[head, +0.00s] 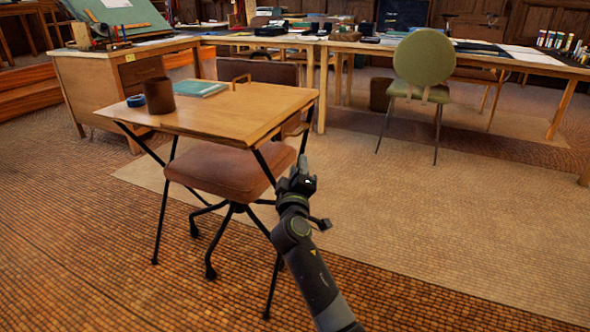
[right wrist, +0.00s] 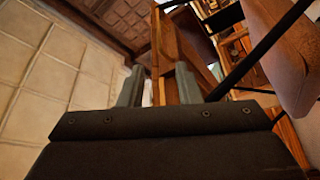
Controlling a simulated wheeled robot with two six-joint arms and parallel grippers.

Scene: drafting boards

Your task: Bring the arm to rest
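My right arm comes up from the bottom of the head view, with its gripper (head: 300,178) at the right of the small wooden table (head: 232,117), below tabletop height. In the right wrist view the two grey fingers of the gripper (right wrist: 158,84) stand apart, with nothing held between them. Wooden furniture shows behind them there. My left arm and gripper are not in view.
A brown padded swivel chair (head: 233,172) stands under the small table, close to my gripper. A dark cup (head: 159,96), blue tape roll (head: 136,101) and teal book (head: 201,89) lie on top. A green chair (head: 423,62) stands farther back. The floor at right is clear.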

